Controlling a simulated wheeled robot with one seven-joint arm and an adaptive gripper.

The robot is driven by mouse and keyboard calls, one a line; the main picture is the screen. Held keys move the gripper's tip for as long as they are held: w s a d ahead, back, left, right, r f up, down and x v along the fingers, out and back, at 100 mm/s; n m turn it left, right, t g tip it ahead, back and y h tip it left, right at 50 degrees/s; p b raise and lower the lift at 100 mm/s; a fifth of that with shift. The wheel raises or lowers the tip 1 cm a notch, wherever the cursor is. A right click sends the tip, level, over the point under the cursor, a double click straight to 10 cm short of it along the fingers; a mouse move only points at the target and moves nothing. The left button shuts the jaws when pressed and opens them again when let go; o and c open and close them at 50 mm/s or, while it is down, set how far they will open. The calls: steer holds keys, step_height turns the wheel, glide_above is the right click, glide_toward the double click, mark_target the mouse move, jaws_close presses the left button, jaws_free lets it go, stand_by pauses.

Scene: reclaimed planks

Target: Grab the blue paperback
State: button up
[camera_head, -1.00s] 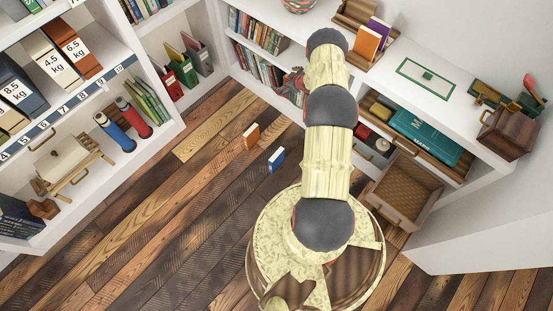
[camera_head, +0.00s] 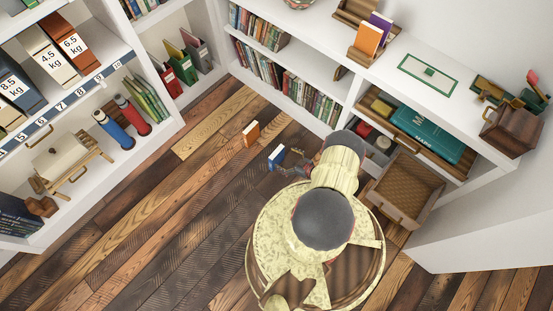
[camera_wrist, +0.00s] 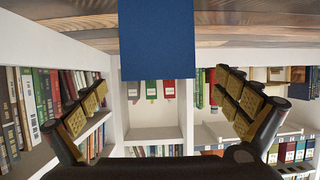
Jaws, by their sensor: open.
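The blue paperback (camera_head: 276,157) stands upright on the plank floor, with its pale page edge showing in the head view. In the wrist view its plain blue cover (camera_wrist: 157,42) hangs in from the top edge, as that view has the floor at the top. My gripper (camera_head: 287,163) is low beside the book, on its right in the head view. In the wrist view my gripper (camera_wrist: 160,84) has its two padded fingers spread wide, one on each side of the book's line. Nothing is held. Whether any finger touches the book cannot be told.
An orange book (camera_head: 251,134) stands on the floor just left of the blue one. A wicker drawer (camera_head: 404,188) sticks out from the low shelf on the right. A shelf with a row of books (camera_head: 290,88) stands behind. The floor to the left is clear.

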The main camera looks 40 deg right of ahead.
mark_target(279, 154)
steer(key=b+x, duration=0.2)
steer(key=x, duration=0.4)
steer(key=shift+w+f, duration=0.15)
steer(key=shift+f, duration=0.05)
steer(key=shift+w+d, duration=0.1)
steer(key=shift+w, duration=0.15)
steer(key=shift+c, duration=0.7)
steer(key=c, duration=1.7)
